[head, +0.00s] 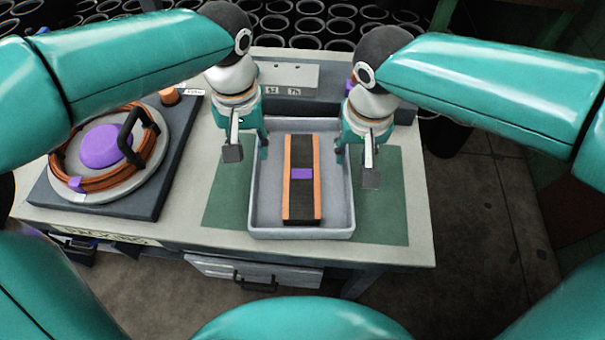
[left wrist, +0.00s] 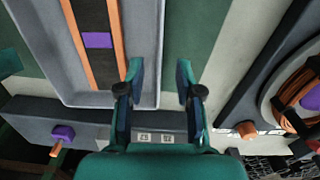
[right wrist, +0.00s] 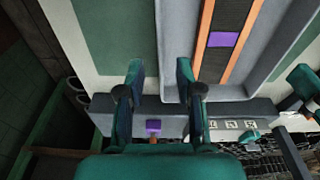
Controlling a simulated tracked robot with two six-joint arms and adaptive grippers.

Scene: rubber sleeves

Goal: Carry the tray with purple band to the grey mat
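The tray (head: 300,232) is light grey, with a black block with orange sides and a purple band (head: 301,174) lying lengthwise inside. It rests on a green mat (head: 386,220); I see no clearly grey mat. My left gripper (head: 248,151) is open at the tray's left wall. In the left wrist view its fingers (left wrist: 160,82) lie on either side of the wall (left wrist: 158,50). My right gripper (head: 355,165) is open at the right wall; its fingers (right wrist: 160,82) likewise flank the wall (right wrist: 172,40). I cannot tell whether the fingers touch it.
A dark grey base (head: 170,180) with a round plate, orange coil, black handle and purple dome stands at the table's left. A grey raised block (head: 336,85) lies behind the tray. Black rings (head: 312,25) fill the background. The pale table's front edge is close to the tray.

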